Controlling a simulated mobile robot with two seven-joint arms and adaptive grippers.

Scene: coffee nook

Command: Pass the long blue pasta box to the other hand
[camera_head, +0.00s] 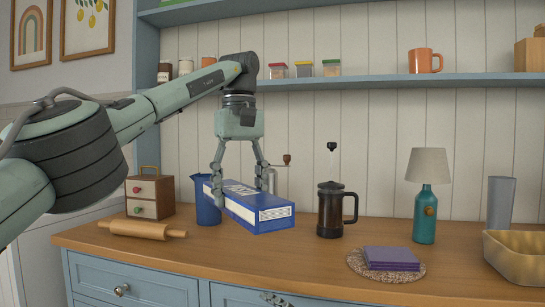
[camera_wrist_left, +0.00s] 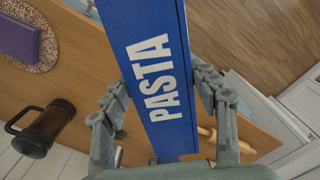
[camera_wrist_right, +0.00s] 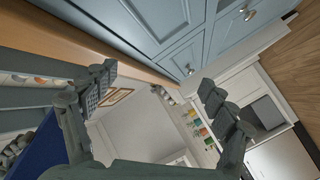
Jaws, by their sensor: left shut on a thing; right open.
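The long blue pasta box (camera_head: 262,216) has white end panels and is held level over the wooden counter, in front of the blue pitcher. My left gripper (camera_head: 239,180) comes from above and is shut across it, one finger on each side. In the left wrist view the box (camera_wrist_left: 160,85) runs between the fingers (camera_wrist_left: 165,82), with its white PASTA lettering showing.
The counter (camera_head: 330,270) also bears a rolling pin (camera_head: 140,229), a blue pitcher (camera_head: 206,203), a French press (camera_head: 330,210), a teal lamp (camera_head: 425,212), purple napkins (camera_head: 390,257) on a round mat and a gold tray (camera_head: 518,255). The front middle of the counter is clear.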

